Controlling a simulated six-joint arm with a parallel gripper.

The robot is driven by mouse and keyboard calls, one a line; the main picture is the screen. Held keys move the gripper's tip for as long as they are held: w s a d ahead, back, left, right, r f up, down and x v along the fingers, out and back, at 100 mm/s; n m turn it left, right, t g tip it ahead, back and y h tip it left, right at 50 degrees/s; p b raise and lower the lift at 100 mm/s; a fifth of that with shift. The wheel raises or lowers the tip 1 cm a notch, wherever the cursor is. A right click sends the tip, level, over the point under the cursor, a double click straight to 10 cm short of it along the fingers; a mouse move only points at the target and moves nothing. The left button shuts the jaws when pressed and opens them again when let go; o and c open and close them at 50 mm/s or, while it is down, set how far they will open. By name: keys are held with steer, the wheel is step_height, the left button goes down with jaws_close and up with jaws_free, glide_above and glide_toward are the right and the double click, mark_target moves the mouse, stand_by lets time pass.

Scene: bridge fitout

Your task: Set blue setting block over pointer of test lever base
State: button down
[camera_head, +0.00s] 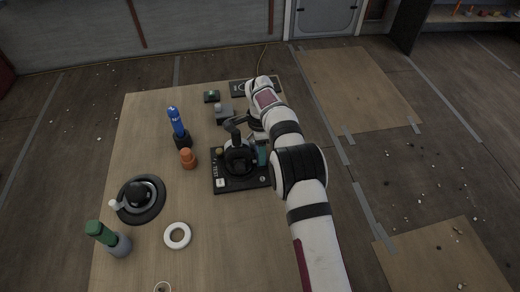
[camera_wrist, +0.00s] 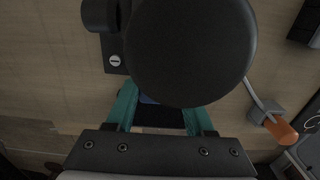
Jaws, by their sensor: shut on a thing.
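The test lever base (camera_head: 228,186) is a black panel in the middle of the table, with a black lever and round dark parts on it. My gripper (camera_head: 262,155) is at the panel's right side, its teal fingers low over it. In the wrist view, my gripper (camera_wrist: 160,112) is shut on a blue block (camera_wrist: 149,100), of which only a small part shows. A large round black knob (camera_wrist: 190,45) hides most of the block and the space between the fingertips. A corner of the base with a screw (camera_wrist: 115,61) shows beside the knob. I cannot make out the pointer.
A blue-handled thing (camera_head: 177,122) and an orange piece (camera_head: 187,158) stand left of the panel. A grey block (camera_head: 223,117) stands behind. The table's front right is clear.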

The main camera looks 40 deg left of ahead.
steer(key=shift+f, duration=0.15)
steer(key=shift+c, duration=1)
jaws_free()
step_height(320, 180, up, 16)
steer(key=shift+f, duration=0.1)
stand_by(0.6)
